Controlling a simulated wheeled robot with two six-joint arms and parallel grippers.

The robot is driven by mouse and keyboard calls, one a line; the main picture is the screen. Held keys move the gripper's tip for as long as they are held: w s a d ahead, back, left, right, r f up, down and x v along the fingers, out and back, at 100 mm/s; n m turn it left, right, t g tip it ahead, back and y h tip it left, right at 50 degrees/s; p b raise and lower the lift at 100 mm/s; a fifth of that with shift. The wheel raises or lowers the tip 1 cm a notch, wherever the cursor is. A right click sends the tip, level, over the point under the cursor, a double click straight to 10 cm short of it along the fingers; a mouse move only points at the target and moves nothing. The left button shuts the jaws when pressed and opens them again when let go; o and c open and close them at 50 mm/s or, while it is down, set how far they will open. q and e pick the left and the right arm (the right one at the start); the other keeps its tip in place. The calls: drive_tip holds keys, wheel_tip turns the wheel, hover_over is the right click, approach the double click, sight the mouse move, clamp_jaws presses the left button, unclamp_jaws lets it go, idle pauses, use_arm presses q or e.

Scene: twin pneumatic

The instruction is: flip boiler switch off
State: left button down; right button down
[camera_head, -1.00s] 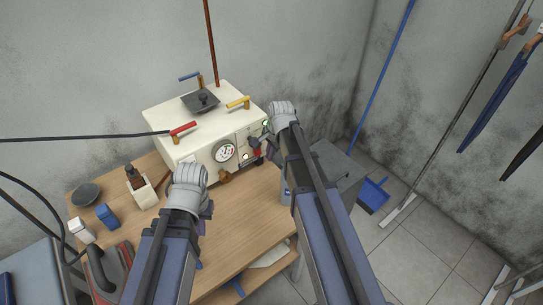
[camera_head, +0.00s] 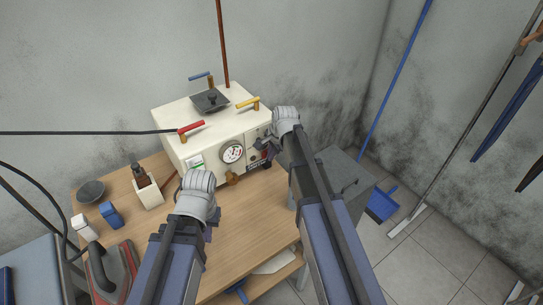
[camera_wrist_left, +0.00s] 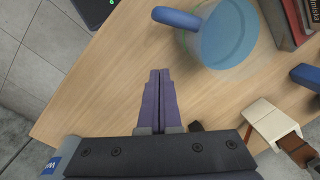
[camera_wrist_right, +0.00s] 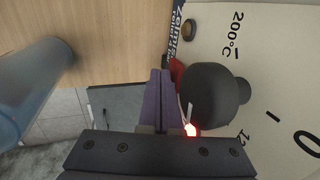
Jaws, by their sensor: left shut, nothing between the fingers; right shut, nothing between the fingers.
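The cream boiler (camera_head: 200,155) stands on the wooden table, with a round gauge (camera_head: 232,152) on its front. Its right front carries small controls that my right gripper (camera_head: 264,143) partly covers. In the right wrist view, a black knob (camera_wrist_right: 215,92) stands beside the fingers of my right gripper (camera_wrist_right: 160,74), with a red part just behind the tips and a glowing red spot (camera_wrist_right: 191,130) below the knob. Which part is the switch, and its position, I cannot tell. My left gripper (camera_head: 212,214) is shut and empty over the table, also in its wrist view (camera_wrist_left: 160,74).
Red (camera_head: 191,127), yellow (camera_head: 248,102) and blue (camera_head: 200,77) handles stick up from the boiler. An iron (camera_head: 118,268) and small containers stand at the left of the table (camera_head: 245,215). A grey cabinet (camera_head: 345,180) stands at the right.

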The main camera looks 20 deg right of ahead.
drive_tip(key=shift+r, duration=0.15)
drive_tip(key=shift+r+p, duration=0.65)
drive_tip(key=shift+p, duration=0.2)
drive_tip(key=shift+s, duration=0.1)
drive_tip(key=s+d+r+p, duration=0.3)
drive_tip(key=s+r+p, duration=0.5)
drive_tip(key=shift+s+r, duration=0.15)
drive_tip(key=shift+s, duration=0.25)
drive_tip(key=shift+d, duration=0.1)
